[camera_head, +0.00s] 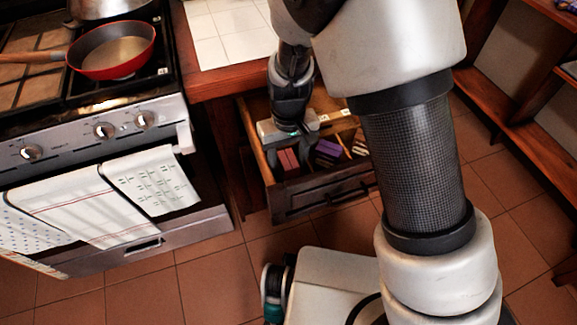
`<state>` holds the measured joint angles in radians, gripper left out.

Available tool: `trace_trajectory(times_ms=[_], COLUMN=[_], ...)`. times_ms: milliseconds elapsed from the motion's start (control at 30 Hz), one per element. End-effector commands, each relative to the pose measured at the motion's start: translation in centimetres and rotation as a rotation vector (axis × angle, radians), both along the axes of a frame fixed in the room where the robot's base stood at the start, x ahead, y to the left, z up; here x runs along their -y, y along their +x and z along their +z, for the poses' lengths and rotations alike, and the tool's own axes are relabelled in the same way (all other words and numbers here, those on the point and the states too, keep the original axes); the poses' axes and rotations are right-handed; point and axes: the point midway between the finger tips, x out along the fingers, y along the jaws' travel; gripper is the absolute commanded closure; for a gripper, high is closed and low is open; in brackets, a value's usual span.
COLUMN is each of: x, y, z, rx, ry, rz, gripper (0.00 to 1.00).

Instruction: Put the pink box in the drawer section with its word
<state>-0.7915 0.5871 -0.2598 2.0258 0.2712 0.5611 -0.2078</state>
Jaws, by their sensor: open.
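The drawer (318,196) is pulled open below the tiled counter, with its dark wooden front towards me. My gripper (292,157) points down inside its left part, open. A pinkish-red box (287,161) lies in the left section, below and between the fingers; I cannot tell whether they touch it. A purple box (328,151) lies in the section to its right. Small white labels (323,118) show along the back of the sections, but their words are too small to read. My gripper and arm hide part of the drawer.
A stove with a red pan (112,52) and hanging towels (150,180) stands to the left. The tiled counter (232,36) is above the drawer. Wooden shelves (530,120) stand at the right. The tiled floor in front of the stove is clear.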

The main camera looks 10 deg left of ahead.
Motion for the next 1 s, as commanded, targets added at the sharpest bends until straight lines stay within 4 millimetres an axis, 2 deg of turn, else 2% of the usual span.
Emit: trace_trajectory(times_ms=[33, 100, 300, 433, 633, 733, 767, 867, 1000], x=[-0.1, -0.1, 0.0, 0.0, 0.1, 0.8, 1.2, 3.6, 9.0], y=[0.1, 0.1, 0.1, 0.0, 0.0, 0.3, 0.3, 0.5, -0.5], z=[1.7, 3.2, 6.1, 6.9, 7.2, 8.5, 9.2, 13.2, 19.9], rx=[0.003, 0.003, 0.002, 0.0, 0.001, 0.01, 0.015, 0.047, 0.124], ry=[0.003, 0.003, 0.001, 0.0, 0.001, 0.018, 0.028, 0.077, 0.148], rz=[0.001, 0.0, -0.001, 0.0, -0.001, -0.022, -0.034, -0.096, -0.207], gripper=[0.49, 0.49, 0.49, 0.49, 0.49, 0.49, 0.49, 0.49, 0.49])
